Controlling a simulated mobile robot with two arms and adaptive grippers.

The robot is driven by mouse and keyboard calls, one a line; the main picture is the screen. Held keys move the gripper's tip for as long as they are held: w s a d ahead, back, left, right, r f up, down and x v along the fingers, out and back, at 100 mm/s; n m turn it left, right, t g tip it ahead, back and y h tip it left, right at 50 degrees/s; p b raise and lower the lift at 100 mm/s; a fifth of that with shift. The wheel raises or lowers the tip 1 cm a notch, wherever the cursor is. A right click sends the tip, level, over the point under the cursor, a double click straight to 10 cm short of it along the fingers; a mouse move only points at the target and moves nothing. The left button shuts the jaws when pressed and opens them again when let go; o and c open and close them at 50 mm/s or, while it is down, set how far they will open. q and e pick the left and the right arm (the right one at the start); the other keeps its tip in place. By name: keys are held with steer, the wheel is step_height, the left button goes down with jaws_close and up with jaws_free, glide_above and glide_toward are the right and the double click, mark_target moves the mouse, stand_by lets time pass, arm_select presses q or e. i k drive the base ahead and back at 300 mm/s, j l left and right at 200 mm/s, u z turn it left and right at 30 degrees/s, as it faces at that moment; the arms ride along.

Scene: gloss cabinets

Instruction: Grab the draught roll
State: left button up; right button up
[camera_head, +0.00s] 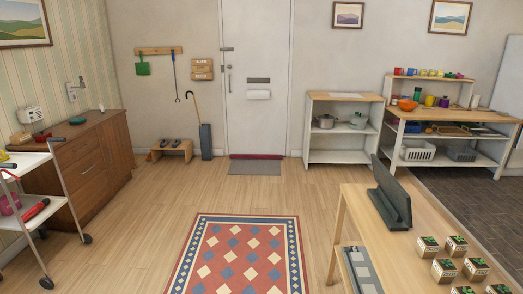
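A long dark red roll (256,156) lies on the floor along the foot of the white door (254,60), and looks like the draught roll. It is small and far off across the room. A grey doormat (254,169) lies right in front of it. Neither of my grippers shows in the head view.
A patterned rug (240,254) lies on the wooden floor, which is open up to the door. A wooden table (370,205) with small plant boxes is at the near right. A white trolley (30,165) and brown cabinet (90,165) stand left. A low shoe bench (171,147) is left of the door.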

mark_target(233, 156)
steer(key=i+u, duration=0.25)
steer(key=i, duration=4.05)
steer(key=i+z, duration=0.1)
steer(key=i, duration=0.45)
steer(key=i+j, duration=0.15)
steer(key=i, duration=0.45)
steer(key=i+z, duration=0.15)
steer(key=i, duration=0.4)
steer(key=i+j+z, duration=0.1)
steer(key=i, duration=0.5)
steer(key=j, duration=0.1)
